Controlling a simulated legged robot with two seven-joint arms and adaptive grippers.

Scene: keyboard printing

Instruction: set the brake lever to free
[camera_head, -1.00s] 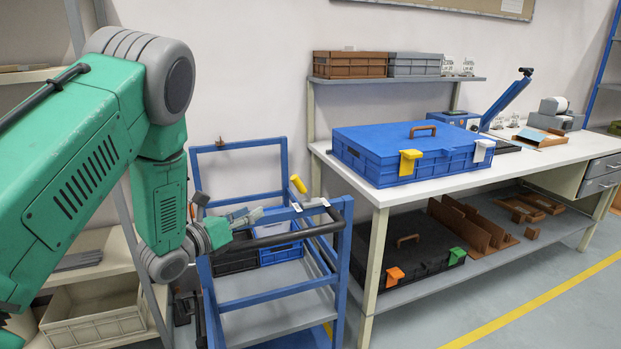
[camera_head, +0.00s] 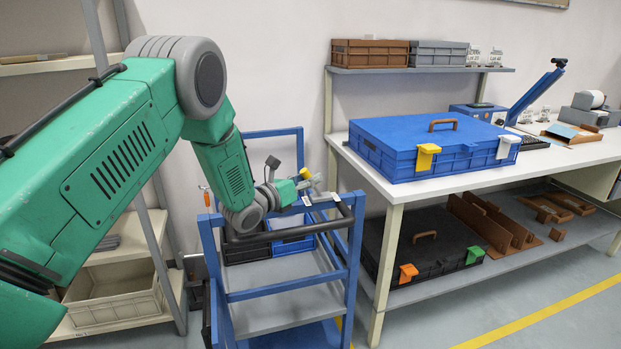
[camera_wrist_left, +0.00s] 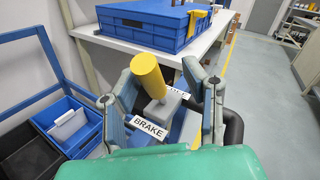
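The brake lever has a yellow cylindrical grip (camera_wrist_left: 148,75) on a grey stem; it is tilted. A white BRAKE label (camera_wrist_left: 148,129) lies on the near side in the left wrist view, and a second label (camera_wrist_left: 178,91), partly hidden, lies beyond the stem. In the head view the yellow grip (camera_head: 306,174) shows above the blue cart's (camera_head: 350,290) top rail. My left gripper (camera_wrist_left: 160,80) is open, with one finger on each side of the grip; I cannot tell whether either finger touches it. In the head view the left gripper (camera_head: 306,184) is small at the lever. My right gripper is in neither view.
The cart's black push handle (camera_head: 290,232) runs close below my left gripper. A white workbench (camera_head: 395,190) with a blue case (camera_head: 430,145) stands to the right. A shelf with a beige crate (camera_head: 115,295) stands at left. Floor is free at front right.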

